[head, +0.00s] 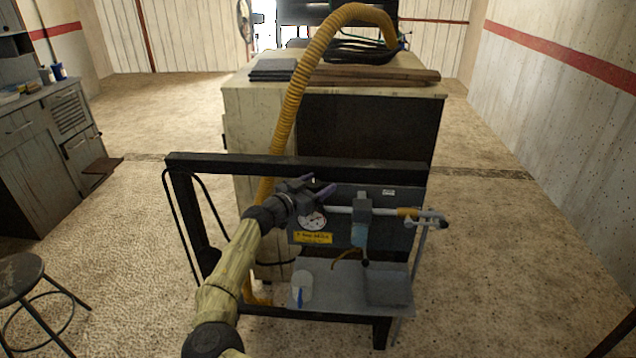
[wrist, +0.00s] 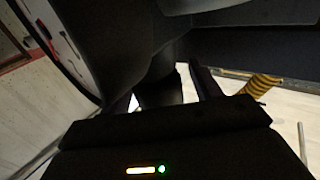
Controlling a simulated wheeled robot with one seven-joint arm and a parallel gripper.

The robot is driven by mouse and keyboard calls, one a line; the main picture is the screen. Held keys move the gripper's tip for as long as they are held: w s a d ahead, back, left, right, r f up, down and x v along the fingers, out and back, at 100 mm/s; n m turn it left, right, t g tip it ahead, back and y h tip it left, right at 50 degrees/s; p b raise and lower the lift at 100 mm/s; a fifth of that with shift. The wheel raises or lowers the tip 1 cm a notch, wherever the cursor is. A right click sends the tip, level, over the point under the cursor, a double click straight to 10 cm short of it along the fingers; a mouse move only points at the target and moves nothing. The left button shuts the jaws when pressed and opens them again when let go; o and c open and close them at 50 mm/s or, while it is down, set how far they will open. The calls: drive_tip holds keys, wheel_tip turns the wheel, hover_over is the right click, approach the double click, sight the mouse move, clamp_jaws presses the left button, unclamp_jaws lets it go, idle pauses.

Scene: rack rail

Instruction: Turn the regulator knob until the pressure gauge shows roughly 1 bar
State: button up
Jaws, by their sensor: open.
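The pressure gauge (head: 313,222) is a round white dial on the dark panel, just below my gripper in the head view; its needle is too small to read. In the wrist view the edge of the gauge (wrist: 62,42), white with red marks, shows at a steep slant. The regulator (head: 362,208) is a grey block with a bluish bowl under it, on the pipe to the right of the gauge. I cannot make out its knob for certain. My gripper (head: 322,185) is open, at the panel's upper left, above the gauge and left of the regulator block.
Below is a grey shelf (head: 340,290) with a white cup (head: 301,287). A yellow valve handle (head: 407,212) is on the right. A yellow hose (head: 288,120) rises behind my arm. A stool (head: 22,275) stands left; floor at right is clear.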

drive_tip(key=shift+w+d, duration=0.15)
drive_tip(key=shift+c, duration=0.2)
drive_tip(key=c, duration=0.9)
drive_tip(key=shift+c, duration=0.2)
